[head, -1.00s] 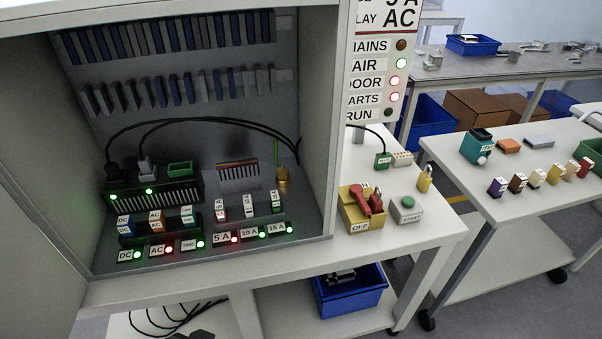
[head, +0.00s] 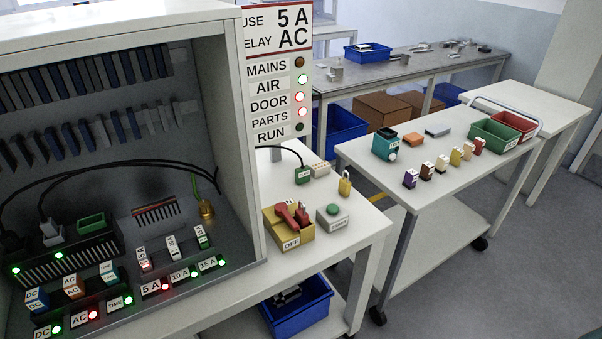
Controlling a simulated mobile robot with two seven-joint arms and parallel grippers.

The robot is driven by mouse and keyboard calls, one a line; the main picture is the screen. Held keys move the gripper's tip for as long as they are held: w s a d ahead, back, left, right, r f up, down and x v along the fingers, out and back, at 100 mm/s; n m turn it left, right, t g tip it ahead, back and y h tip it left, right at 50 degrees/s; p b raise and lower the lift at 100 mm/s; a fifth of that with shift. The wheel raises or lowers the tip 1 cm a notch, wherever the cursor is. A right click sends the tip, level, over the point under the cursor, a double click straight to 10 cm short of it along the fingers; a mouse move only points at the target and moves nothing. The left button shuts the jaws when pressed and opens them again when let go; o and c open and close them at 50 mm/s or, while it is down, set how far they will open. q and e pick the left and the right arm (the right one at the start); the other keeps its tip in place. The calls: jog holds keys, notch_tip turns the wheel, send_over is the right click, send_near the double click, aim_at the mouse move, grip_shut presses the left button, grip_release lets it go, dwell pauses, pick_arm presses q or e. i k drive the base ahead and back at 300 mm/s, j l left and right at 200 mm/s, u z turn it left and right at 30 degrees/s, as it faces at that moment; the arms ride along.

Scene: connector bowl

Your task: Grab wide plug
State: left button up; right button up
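No part is clearly marked as the wide plug. In the head view, a grey plug (head: 51,232) on a black cable stands in the dark connector block (head: 72,262) inside the cabinet. A black plug (head: 10,241) on another cable is beside it at the left edge, partly cut off. Outside the cabinet, a green plug-like piece (head: 303,176) on a black cable stands on the bench, next to a pale connector strip (head: 320,169).
The yellow box (head: 289,232) with a red switch, a grey button box (head: 333,218) and a padlock (head: 345,183) stand on the bench. The right-hand cart (head: 440,205) carries small coloured blocks and green (head: 494,134) and red (head: 513,125) bins. Floor shows at the right.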

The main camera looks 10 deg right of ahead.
aim_at(302, 173)
jog(key=i+l, duration=0.1)
jog(key=l, duration=0.35)
jog(key=i+l, duration=0.15)
jog(key=l, duration=0.3)
jog(key=i+l, duration=0.1)
jog(key=l, duration=0.35)
jog(key=i+l, duration=0.15)
jog(key=l, duration=0.3)
jog(key=i+l, duration=0.1)
jog(key=l, duration=0.4)
jog(key=i+l, duration=0.15)
jog(key=l, duration=0.3)
